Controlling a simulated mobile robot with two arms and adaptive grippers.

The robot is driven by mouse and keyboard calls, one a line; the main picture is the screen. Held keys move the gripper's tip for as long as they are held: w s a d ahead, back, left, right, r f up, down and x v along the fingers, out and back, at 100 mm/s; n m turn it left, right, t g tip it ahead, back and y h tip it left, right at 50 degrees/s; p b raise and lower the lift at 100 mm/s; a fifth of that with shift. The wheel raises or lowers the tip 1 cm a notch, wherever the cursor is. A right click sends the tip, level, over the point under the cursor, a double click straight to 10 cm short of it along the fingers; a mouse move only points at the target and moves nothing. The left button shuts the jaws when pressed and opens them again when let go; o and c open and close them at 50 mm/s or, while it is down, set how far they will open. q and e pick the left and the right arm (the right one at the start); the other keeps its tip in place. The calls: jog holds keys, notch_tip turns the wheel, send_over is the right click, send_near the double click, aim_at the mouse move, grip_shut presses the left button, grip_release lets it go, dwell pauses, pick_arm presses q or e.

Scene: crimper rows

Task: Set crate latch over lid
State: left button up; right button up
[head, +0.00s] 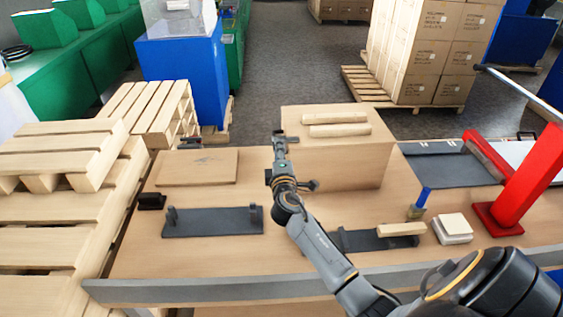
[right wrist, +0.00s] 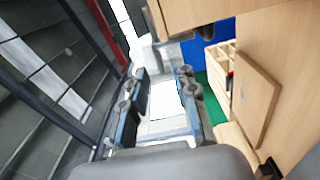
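The wooden crate (head: 345,165) stands at the back of the table, with a flat top carrying two wooden strips (head: 338,124). I cannot make out a separate latch; my gripper covers part of the crate's left edge. My right gripper (head: 279,140) is in front of that edge in the head view, pointing away; I cannot tell whether it touches the crate. In the right wrist view its two fingers (right wrist: 160,95) are apart with nothing clearly held between them. A wooden face, probably the crate (right wrist: 195,14), shows at the top there. My left gripper is not in view.
A flat board (head: 197,167), a dark tray with two posts (head: 212,221) and a small black block (head: 151,201) lie left. A wooden bar (head: 401,229), a blue-handled brush (head: 420,203), a pale block (head: 452,228) and a red stand (head: 520,190) are right.

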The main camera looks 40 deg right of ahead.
jog(key=v, duration=0.6)
jog(key=shift+s+f, duration=0.1)
jog(key=shift+s, duration=0.05)
dwell(0.3)
